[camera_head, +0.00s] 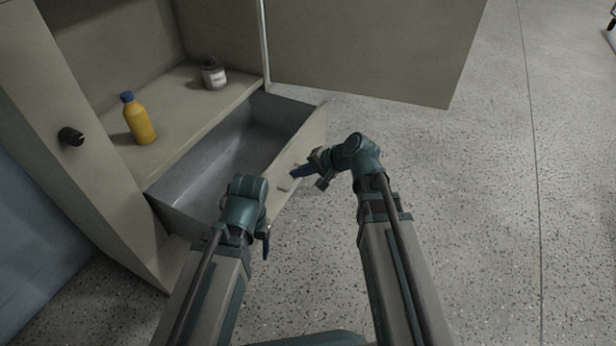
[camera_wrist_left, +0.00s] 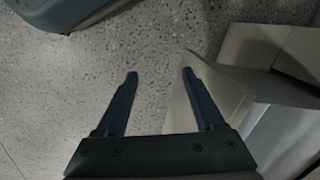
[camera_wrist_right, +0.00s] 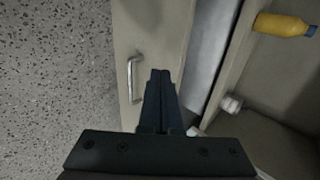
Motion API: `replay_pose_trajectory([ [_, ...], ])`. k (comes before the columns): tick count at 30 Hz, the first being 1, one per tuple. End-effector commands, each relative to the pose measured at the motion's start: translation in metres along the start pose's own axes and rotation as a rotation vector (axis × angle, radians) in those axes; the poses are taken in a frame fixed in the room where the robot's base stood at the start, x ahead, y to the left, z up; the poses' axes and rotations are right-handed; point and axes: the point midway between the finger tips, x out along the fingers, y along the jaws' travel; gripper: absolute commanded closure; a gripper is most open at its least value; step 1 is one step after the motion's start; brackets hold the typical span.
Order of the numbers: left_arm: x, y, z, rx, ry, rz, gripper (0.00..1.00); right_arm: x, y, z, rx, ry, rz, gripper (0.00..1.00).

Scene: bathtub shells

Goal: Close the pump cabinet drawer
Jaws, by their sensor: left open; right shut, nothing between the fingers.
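The pump cabinet drawer (camera_head: 305,146) is pulled out and stands open; its grey inside looks empty. Its silver handle (camera_wrist_right: 132,78) shows on the front panel in the right wrist view. My right gripper (camera_head: 292,173) is shut and empty, in front of the drawer front near the handle; in the right wrist view its fingertips (camera_wrist_right: 160,74) lie over the panel beside the handle. I cannot tell whether they touch the panel. My left gripper (camera_wrist_left: 160,73) is open and empty; in the left wrist view a corner of the drawer front (camera_wrist_left: 222,85) is just beside its right finger.
The cabinet shelf (camera_head: 190,107) above the drawer holds a yellow bottle (camera_head: 140,120) and a grey jar (camera_head: 214,75). A cabinet door (camera_head: 365,45) is swung open behind the drawer. Speckled floor is free at right.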

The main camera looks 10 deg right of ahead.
Motion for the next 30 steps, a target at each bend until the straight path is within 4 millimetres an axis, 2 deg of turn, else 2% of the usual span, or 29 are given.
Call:
replay_pose_trajectory([
  [1,0.015,0.002,-0.001,0.0,0.001,0.001,0.3,0.017,0.004,-0.001,-0.002,-0.001,0.0,1.0],
  [4,0.026,0.003,-0.002,-0.002,0.0,0.001,0.3,0.034,0.004,-0.001,-0.002,-0.002,0.0,1.0],
  [6,0.019,0.002,-0.001,-0.002,0.0,0.001,0.3,0.038,-0.009,-0.001,-0.002,-0.002,-0.001,1.0],
  [10,0.019,0.002,-0.001,-0.002,0.0,0.001,0.3,0.049,-0.02,-0.001,-0.001,-0.001,0.001,1.0],
  [16,0.019,0.002,-0.001,-0.002,0.0,0.001,0.3,0.057,-0.027,0.0,-0.001,0.0,0.0,1.0],
  [30,0.019,0.002,-0.001,-0.002,0.0,0.001,0.3,0.06,-0.03,0.0,-0.001,0.0,0.0,1.0],
])
